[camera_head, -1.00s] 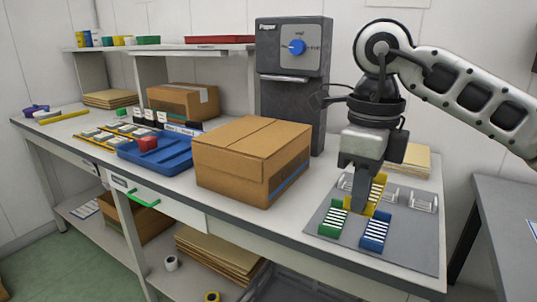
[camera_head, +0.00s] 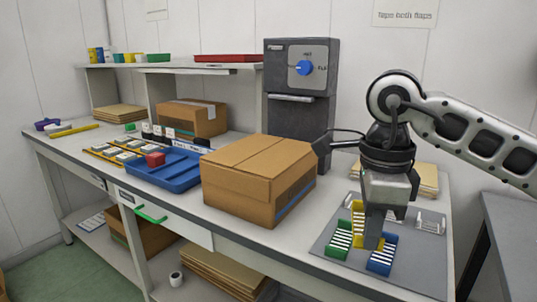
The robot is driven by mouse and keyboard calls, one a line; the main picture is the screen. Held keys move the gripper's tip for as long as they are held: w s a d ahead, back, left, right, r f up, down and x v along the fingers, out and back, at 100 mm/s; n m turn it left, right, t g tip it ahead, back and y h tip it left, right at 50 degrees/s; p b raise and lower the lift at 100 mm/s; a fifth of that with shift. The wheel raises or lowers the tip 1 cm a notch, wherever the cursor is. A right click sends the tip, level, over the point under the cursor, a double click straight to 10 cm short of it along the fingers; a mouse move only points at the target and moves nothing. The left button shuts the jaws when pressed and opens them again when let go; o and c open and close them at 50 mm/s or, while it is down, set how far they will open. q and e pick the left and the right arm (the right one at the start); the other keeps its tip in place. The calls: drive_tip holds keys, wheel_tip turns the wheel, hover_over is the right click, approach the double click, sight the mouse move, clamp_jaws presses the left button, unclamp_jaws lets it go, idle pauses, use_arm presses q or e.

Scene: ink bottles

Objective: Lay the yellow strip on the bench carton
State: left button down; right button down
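A yellow holder (camera_head: 358,214) with pale strips in it stands on the grey mat (camera_head: 412,271) at the right of the bench; the gripper partly hides it. A green holder (camera_head: 339,239) and a blue holder (camera_head: 382,256), also with pale strips, stand in front of it. My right gripper (camera_head: 372,240) points down in front of the yellow holder, between the green and blue ones. I cannot tell its finger gap or whether it holds anything. The large closed brown carton (camera_head: 240,193) stands on the bench left of the mat. My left gripper is out of view.
A grey machine with a blue knob (camera_head: 304,68) stands behind the carton. A blue tray (camera_head: 165,172) with a red block lies left of it. A smaller carton (camera_head: 192,119) stands behind the tray. A yellow bar (camera_head: 75,131) lies at the far left.

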use_arm(q)
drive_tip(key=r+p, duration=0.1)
drive_tip(key=p, duration=0.4)
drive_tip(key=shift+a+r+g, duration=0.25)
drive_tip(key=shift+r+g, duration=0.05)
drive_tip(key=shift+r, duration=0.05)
use_arm(e)
drive_tip(key=s+d+f+n, duration=0.2)
drive_tip(key=f+n, duration=0.2)
drive_tip(key=n, duration=0.6)
drive_tip(key=s+d+f+n, duration=0.2)
drive_tip(key=f+n, duration=0.3)
drive_tip(key=n, duration=0.5)
drive_tip(key=shift+s+f+n, duration=0.3)
drive_tip(key=shift+s+n, duration=0.1)
drive_tip(key=shift+s, duration=0.05)
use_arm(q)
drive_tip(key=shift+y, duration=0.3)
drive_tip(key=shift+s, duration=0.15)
use_arm(e)
drive_tip(key=shift+d, duration=0.1)
